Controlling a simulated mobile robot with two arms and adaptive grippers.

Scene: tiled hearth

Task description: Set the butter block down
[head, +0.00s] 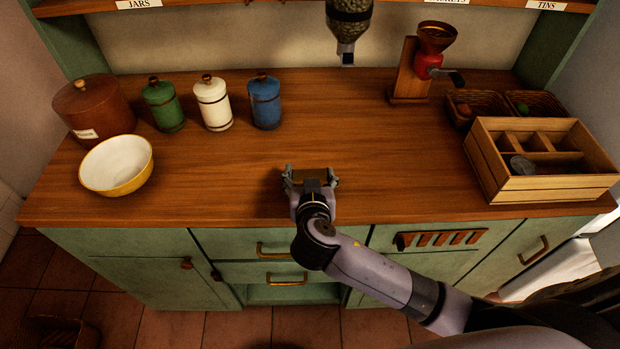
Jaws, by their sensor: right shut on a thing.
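My right gripper (310,180) reaches in from the lower right over the front middle of the wooden counter (370,150). Its two fingers are shut on a small brownish block, the butter block (308,174), which is mostly hidden by the gripper. A dark shadow lies on the counter just left of the gripper. I cannot tell whether the block touches the wood. My left gripper is not in view.
At left stand a yellow-white bowl (117,166), a brown lidded crock (93,111) and green (163,106), white (213,105) and blue (265,103) canisters. At right are a red grinder (430,62), baskets (476,105) and a divided wooden box (510,180). The counter around the gripper is clear.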

